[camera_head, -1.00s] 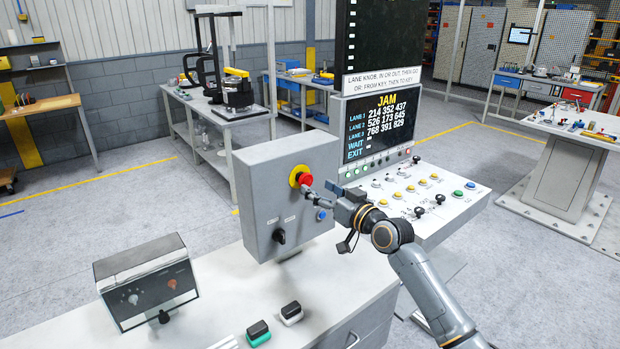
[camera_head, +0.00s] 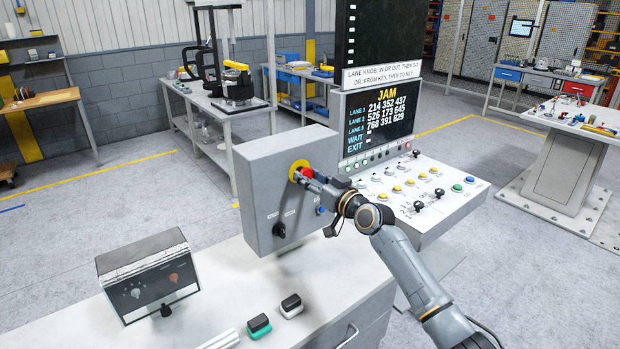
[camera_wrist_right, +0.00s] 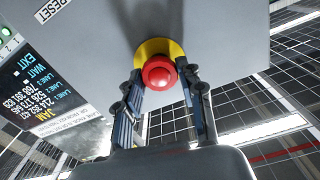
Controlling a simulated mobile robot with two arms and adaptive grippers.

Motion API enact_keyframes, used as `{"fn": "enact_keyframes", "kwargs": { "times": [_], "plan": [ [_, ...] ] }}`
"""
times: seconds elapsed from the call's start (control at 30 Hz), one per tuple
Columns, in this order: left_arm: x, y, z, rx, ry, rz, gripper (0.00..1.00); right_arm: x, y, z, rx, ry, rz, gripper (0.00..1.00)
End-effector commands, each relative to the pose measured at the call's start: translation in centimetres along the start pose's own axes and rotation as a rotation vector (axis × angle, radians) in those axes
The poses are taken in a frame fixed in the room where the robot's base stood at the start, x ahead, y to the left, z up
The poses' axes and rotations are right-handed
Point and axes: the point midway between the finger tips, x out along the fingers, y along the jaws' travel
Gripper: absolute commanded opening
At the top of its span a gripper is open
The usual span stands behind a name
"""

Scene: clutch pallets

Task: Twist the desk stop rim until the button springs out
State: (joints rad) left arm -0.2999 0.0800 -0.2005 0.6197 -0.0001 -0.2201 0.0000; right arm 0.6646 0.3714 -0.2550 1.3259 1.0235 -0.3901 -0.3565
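The red stop button (camera_wrist_right: 159,73) sits on a yellow round base (camera_wrist_right: 152,47) on the front of a grey box. In the head view the yellow base (camera_head: 299,166) shows, with the red button partly hidden behind my right gripper (camera_head: 305,177). In the wrist view my right gripper (camera_wrist_right: 159,82) has its two fingers apart, one on each side of the red button, with the tips near the yellow base. I cannot tell whether the fingers touch the rim. My left gripper is not in view.
The grey box (camera_head: 258,190) also carries a black rotary knob (camera_head: 279,230) and a blue button (camera_head: 321,210). To its right is a sloped control panel (camera_head: 450,205) under a screen reading JAM (camera_head: 380,115). A small meter box (camera_head: 150,280) and two switches stand on the bench in front.

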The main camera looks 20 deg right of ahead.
Motion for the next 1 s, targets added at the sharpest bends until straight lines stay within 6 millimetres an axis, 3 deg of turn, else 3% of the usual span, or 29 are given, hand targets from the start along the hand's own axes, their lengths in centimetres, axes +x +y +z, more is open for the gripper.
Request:
{"fn": "enact_keyframes", "kwargs": {
  "times": [0.37,1.0],
  "plan": [
    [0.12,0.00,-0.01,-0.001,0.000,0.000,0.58,0.00,-0.02,0.04,0.068,0.000,0.000,0.07],
    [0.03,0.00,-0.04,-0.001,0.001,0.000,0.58,-0.01,0.06,0.01,0.523,0.000,0.000,0.07]
  ]
}}
